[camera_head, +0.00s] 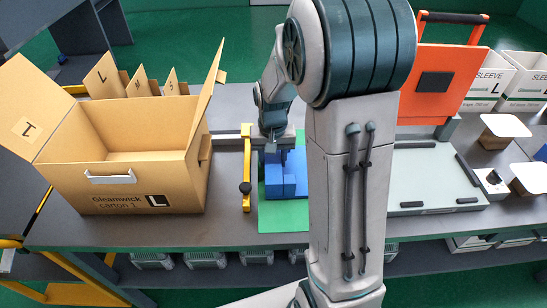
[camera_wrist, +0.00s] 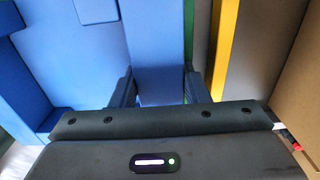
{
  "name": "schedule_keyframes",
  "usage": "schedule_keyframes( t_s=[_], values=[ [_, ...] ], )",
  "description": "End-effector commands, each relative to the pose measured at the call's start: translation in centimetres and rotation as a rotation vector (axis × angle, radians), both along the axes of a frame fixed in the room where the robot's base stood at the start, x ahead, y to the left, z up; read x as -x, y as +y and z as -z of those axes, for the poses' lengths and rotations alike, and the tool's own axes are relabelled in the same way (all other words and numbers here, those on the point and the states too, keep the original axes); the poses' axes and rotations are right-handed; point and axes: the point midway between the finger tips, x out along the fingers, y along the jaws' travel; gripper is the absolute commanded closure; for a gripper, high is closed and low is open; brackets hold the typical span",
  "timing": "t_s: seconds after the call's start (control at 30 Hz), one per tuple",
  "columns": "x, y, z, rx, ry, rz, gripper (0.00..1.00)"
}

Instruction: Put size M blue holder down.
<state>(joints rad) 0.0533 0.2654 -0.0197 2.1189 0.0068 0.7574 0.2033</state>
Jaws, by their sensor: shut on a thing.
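The blue holder (camera_head: 282,183) is at the green mat (camera_head: 285,223) in the middle of the table, partly hidden behind my arm in the head view. My gripper (camera_head: 275,150) points down over its left part. In the wrist view, my gripper (camera_wrist: 160,92) is shut on an upright blue wall of the holder (camera_wrist: 158,45), with one dark finger on each side. More blue surfaces of the holder spread to the left there. I cannot tell whether its base touches the mat. No size mark on it can be read.
An open carton (camera_head: 130,185) marked L stands left. A yellow bar (camera_head: 246,170) runs between it and the mat. At the right are a pale flat plate (camera_head: 430,175), an orange panel (camera_head: 450,65) and white sleeve boxes (camera_head: 525,80). My arm hides the table right of the mat.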

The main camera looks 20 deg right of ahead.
Motion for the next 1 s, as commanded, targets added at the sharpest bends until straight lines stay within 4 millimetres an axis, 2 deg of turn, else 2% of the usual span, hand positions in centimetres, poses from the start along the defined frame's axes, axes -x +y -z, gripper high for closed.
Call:
schedule_keyframes(
  t_s=[0.17, 0.2, 0.27, 0.53, 0.67, 0.77, 1.0],
  values=[
    [0.0, 0.0, 0.3, 0.000, -0.001, -0.001, 0.98],
    [0.0, 0.0, 0.3, 0.000, 0.000, -0.001, 0.50],
    [0.0, 0.0, 0.2, 0.000, 0.000, -0.001, 0.37],
    [0.0, 0.0, 0.2, 0.000, 0.000, 0.000, 0.37],
    [-0.1, 0.0, -0.6, 0.001, -0.002, 0.000, 0.37],
    [-0.1, 0.0, -2.2, 0.000, -0.005, -0.001, 0.37],
    [-0.1, 0.0, -7.5, 0.000, -0.005, -0.001, 0.37]
  ],
)
